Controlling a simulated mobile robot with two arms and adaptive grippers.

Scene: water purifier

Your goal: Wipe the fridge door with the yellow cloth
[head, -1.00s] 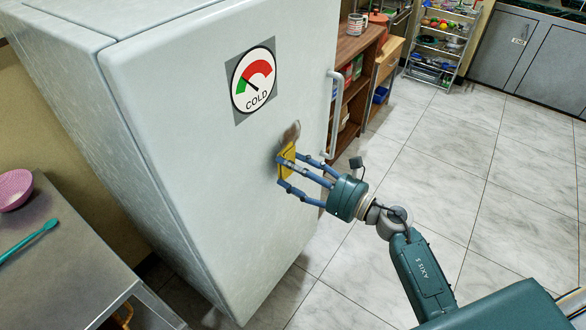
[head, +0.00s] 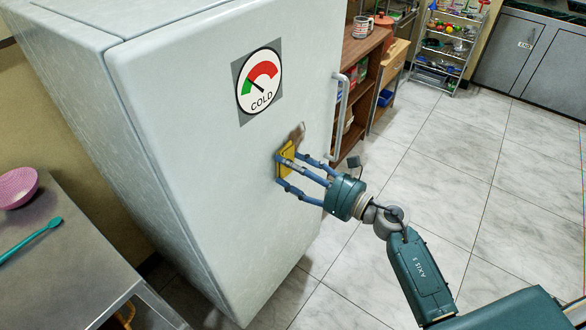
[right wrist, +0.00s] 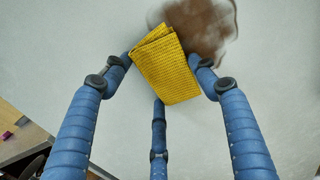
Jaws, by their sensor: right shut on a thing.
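The fridge door (head: 225,190) is pale and shut, with a round COLD gauge sticker (head: 259,85) high on it. My right gripper (head: 286,166) is shut on the folded yellow cloth (head: 288,157) and holds it at the door's face. In the right wrist view the cloth (right wrist: 166,66) sits between the three blue fingers. A brown stain (right wrist: 206,28) lies on the door just beyond the cloth's upper right edge, partly behind it. The stain also shows in the head view (head: 298,133) above the cloth. The left gripper is out of view.
The fridge's vertical handle (head: 340,115) stands out to the right of the gripper. A metal table (head: 65,260) with a pink bowl (head: 17,187) and a teal utensil (head: 30,240) is at left. A wooden shelf (head: 362,50) stands behind the fridge. The tiled floor at right is clear.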

